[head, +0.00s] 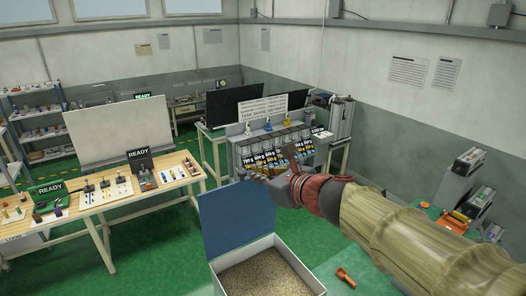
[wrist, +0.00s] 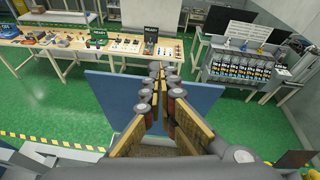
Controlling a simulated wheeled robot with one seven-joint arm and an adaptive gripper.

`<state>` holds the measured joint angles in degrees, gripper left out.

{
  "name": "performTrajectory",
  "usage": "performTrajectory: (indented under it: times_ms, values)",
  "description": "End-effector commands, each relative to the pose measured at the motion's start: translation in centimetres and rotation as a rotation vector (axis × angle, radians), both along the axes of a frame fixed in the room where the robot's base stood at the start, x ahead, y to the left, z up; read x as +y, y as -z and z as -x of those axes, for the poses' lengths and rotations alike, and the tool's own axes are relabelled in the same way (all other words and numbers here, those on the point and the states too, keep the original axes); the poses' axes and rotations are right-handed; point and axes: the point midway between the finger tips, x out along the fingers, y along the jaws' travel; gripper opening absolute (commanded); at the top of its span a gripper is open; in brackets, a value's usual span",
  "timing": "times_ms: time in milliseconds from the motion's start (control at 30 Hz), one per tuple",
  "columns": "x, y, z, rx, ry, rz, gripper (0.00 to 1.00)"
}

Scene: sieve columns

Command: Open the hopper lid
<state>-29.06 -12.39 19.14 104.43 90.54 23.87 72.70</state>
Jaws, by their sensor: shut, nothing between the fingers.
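The hopper is a white open-topped box (head: 303,271) at the bottom centre of the head view, filled with tan grains (head: 258,276). Its blue lid (head: 236,215) stands raised, nearly upright, along the far-left side of the box. The lid also shows in the wrist view (wrist: 202,98), behind my fingers. My gripper (head: 256,175) is by the lid's upper right corner in the head view. In the wrist view its fingers (wrist: 157,72) are together and empty, in front of the lid. I cannot tell whether they touch it.
A wooden workbench (head: 150,186) with tools and READY signs stands at the left. A grey rack (head: 235,158) of labelled columns stands behind my gripper. A green table (head: 336,262) with an orange scoop (head: 345,278) is at the right. The green floor (head: 150,255) left of the hopper is clear.

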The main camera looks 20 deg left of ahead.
Motion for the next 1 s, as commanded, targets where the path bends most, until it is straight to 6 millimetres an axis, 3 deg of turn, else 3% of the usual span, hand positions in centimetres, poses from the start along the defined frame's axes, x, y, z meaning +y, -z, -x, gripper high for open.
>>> performTrajectory:
  times_ms: [500,700,1000]
  values:
    - [-1.4,-8.3,0.5,-0.004,0.001,-0.001,0.00]
    - [-1.7,-9.7,0.6,0.000,0.000,0.001,0.00]
    - [-1.6,-9.7,0.9,-0.107,-0.060,0.084,0.00]
